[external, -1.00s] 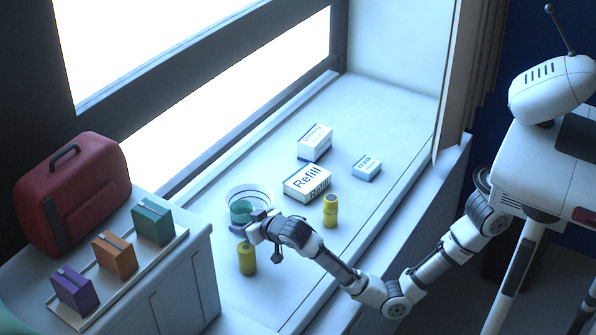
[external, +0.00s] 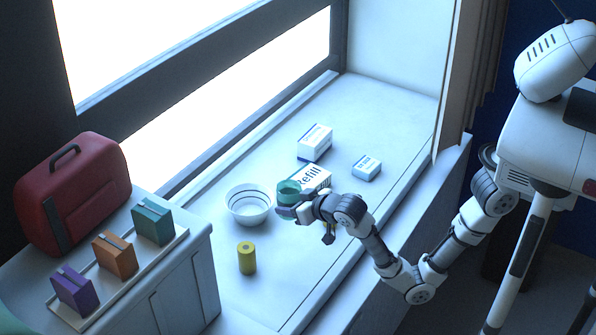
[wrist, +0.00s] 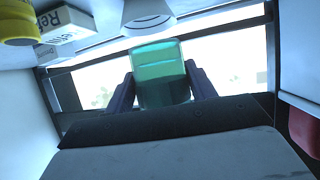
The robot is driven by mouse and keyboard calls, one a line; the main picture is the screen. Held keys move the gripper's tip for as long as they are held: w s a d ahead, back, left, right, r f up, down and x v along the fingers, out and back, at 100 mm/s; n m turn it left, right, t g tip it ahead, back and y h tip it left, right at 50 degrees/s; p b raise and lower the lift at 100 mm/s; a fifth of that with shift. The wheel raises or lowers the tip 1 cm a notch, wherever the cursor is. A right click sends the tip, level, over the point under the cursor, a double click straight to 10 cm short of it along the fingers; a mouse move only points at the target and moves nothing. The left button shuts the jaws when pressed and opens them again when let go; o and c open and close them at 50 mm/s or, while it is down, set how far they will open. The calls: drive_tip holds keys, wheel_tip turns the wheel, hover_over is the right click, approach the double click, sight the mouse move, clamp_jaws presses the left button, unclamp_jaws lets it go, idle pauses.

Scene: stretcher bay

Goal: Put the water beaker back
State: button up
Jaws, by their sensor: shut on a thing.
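The water beaker (external: 289,190) is a teal, see-through cup. My gripper (external: 287,208) is shut on it and holds it above the sill, looking about upright, just right of the white bowl and in front of the Refill box. In the wrist view the beaker (wrist: 160,72) sits between the two dark fingers of my gripper (wrist: 162,88). Its base is partly hidden by the gripper.
The white bowl (external: 249,212) stands empty on the sill (external: 215,285). Boxes (external: 315,142) stand behind. A tray of cartons (external: 115,256) is left.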

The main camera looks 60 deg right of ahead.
wheel_tip(320, 180, down, 10)
drive_tip(key=b, duration=0.2)
drive_tip(key=shift+r+b, duration=0.1)
drive_tip(key=shift+b, duration=0.2)
wheel_tip(320, 180, down, 5)
drive_tip(key=b, duration=0.3)
drive_tip(key=shift+r+b, duration=0.1)
drive_tip(key=shift+b, duration=0.25)
drive_tip(key=shift+r, duration=0.15)
drive_tip(key=o, duration=1.1)
drive_tip(key=shift+f, duration=0.2)
drive_tip(key=shift+c, duration=0.2)
